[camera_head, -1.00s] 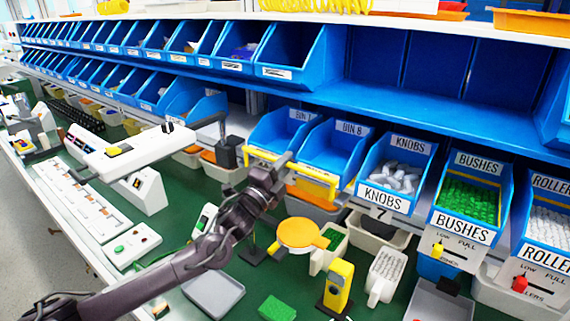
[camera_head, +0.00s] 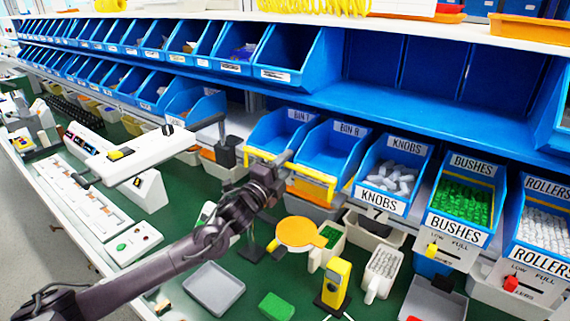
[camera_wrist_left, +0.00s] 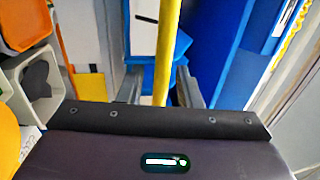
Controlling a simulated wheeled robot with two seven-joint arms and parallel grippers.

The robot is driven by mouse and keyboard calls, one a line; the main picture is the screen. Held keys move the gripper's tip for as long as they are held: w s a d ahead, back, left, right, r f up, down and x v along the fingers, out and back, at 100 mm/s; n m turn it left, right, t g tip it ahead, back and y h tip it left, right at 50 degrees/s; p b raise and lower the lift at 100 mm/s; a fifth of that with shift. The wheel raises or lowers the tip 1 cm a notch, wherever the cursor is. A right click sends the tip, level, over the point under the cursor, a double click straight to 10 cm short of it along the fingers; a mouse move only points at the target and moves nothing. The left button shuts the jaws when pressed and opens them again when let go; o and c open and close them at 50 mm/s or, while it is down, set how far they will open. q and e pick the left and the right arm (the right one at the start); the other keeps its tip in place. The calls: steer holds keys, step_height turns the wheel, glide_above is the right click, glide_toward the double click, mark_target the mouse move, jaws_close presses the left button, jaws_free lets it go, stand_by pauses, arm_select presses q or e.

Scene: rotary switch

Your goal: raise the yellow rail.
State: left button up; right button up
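The yellow rail (camera_head: 316,175) runs along the front of the two blue bins labelled BIN 7 and BIN 8 in the head view. My left gripper (camera_head: 284,163) is at the rail's middle and hides part of it. In the left wrist view the rail (camera_wrist_left: 165,50) runs upright between the two grey fingers of my left gripper (camera_wrist_left: 159,88). The fingers stand apart, with a gap visible beside the rail. Whether either finger touches it I cannot tell. My right gripper is not in view.
Blue bins of knobs (camera_head: 392,178) and bushes (camera_head: 460,205) stand to the right. Below the gripper are an orange disc (camera_head: 297,232), a yellow device (camera_head: 337,284) and a grey tray (camera_head: 214,288). A white arm-like box (camera_head: 140,155) is at left.

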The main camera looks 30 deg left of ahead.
arm_select(q)
steer(key=shift+s, duration=0.1)
steer(key=b+v, duration=0.2)
steer(key=v, duration=0.5)
steer(key=shift+s+b, duration=0.3)
steer(key=shift+f, duration=0.1)
stand_by(0.5)
